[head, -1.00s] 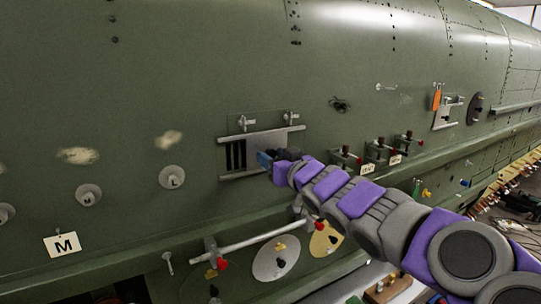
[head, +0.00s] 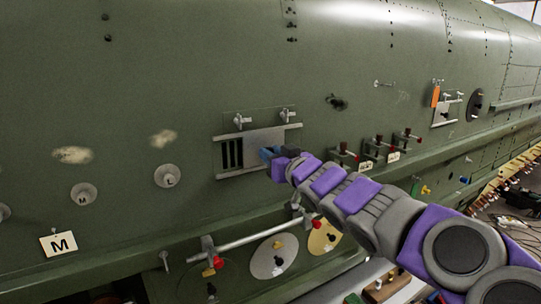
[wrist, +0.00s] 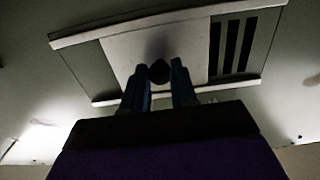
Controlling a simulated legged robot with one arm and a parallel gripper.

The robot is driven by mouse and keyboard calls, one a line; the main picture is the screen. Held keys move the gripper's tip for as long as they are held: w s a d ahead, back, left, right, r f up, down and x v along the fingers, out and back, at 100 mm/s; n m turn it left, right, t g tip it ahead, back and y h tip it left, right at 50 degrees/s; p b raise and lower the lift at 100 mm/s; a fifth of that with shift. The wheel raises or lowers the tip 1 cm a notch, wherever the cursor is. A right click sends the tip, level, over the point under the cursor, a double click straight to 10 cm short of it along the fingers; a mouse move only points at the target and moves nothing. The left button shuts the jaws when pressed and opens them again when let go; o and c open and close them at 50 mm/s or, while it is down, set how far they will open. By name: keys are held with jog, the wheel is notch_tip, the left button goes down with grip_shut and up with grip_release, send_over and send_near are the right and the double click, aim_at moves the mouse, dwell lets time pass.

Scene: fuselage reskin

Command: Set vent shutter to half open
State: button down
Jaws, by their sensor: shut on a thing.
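The vent shutter is a flat grey plate (head: 262,140) between two horizontal rails on the green fuselage. It also shows in the wrist view (wrist: 133,55). Several dark vent slots (head: 232,153) are uncovered left of the plate in the head view; they appear on the right in the wrist view (wrist: 232,46). The plate covers the middle of the opening. My gripper (head: 268,153) is at the plate's lower right part. In the wrist view, its two fingers (wrist: 159,78) are shut on a dark round knob (wrist: 159,71) on the plate. The fingers partly hide the lower rail.
Two small latches (head: 240,121) sit above the vent. Red-handled toggle clamps (head: 345,155) stand to the right, close to my arm. A grey handrail (head: 250,238) and round cover plates (head: 274,257) are below.

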jog(key=shift+d+f, duration=0.1)
jog(key=shift+d, duration=0.05)
jog(key=shift+s+a, duration=0.35)
jog(key=shift+a, duration=0.2)
jog(key=c, duration=1.4)
grip_release()
jog(key=o, duration=0.3)
jog(key=shift+s+d+r, duration=0.2)
jog(key=shift+s+d, duration=0.1)
jog(key=shift+s, duration=0.05)
jog(key=shift+o, duration=0.9)
jog(key=shift+d, duration=0.15)
jog(key=b+v, duration=0.2)
jog(key=v, duration=1.4)
jog(key=shift+s+d+f, duration=0.2)
jog(key=shift+d, duration=0.25)
